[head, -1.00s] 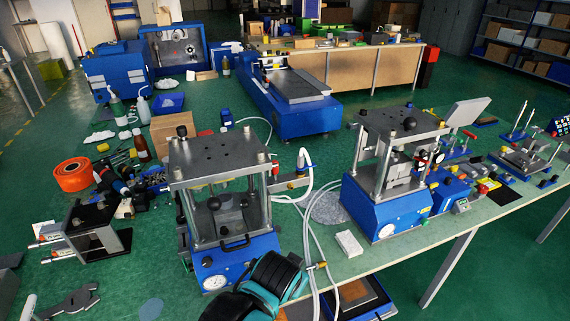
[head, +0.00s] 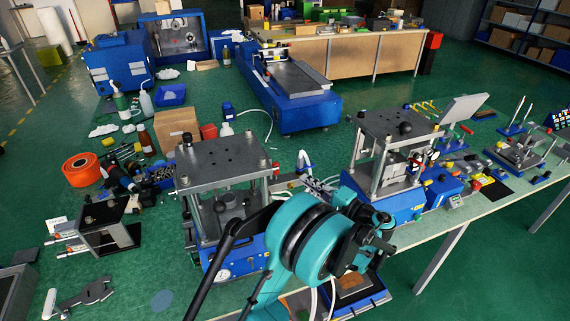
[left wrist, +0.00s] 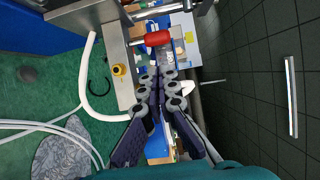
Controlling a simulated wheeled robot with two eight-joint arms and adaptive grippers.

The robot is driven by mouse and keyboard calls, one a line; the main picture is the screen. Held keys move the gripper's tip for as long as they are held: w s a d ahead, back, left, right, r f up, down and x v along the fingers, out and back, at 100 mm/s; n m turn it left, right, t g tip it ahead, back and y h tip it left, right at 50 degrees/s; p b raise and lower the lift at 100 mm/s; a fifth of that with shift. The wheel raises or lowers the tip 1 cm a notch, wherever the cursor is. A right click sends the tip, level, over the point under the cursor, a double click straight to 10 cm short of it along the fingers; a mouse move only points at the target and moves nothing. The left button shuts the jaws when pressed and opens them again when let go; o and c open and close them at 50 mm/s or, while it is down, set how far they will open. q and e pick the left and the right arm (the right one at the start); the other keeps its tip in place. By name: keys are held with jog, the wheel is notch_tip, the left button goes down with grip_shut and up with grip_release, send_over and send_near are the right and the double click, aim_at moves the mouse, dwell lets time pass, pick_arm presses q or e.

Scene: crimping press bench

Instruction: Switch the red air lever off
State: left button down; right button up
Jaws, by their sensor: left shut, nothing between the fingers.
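The red air lever (left wrist: 157,39) shows in the left wrist view as a red handle beside a grey metal bar, lying roughly crosswise in the picture. My left gripper (left wrist: 157,77) points toward it with its fingers together and nothing between them. Its tips appear just short of the handle; I cannot tell the exact depth gap. In the head view, the left gripper (head: 319,186) is between the two presses, partly hidden by my teal arm. My arm also covers much of the air fittings there. My right gripper is not in view.
The left press (head: 222,160) stands close beside my left arm, and the right press (head: 398,130) is on the other side. A white hose (left wrist: 88,75) and a yellow fitting (left wrist: 119,70) lie near the fingers. Green floor is open at right.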

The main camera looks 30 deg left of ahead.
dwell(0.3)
pick_arm(q)
jog(key=b+x, duration=0.2)
jog(key=x, duration=0.8)
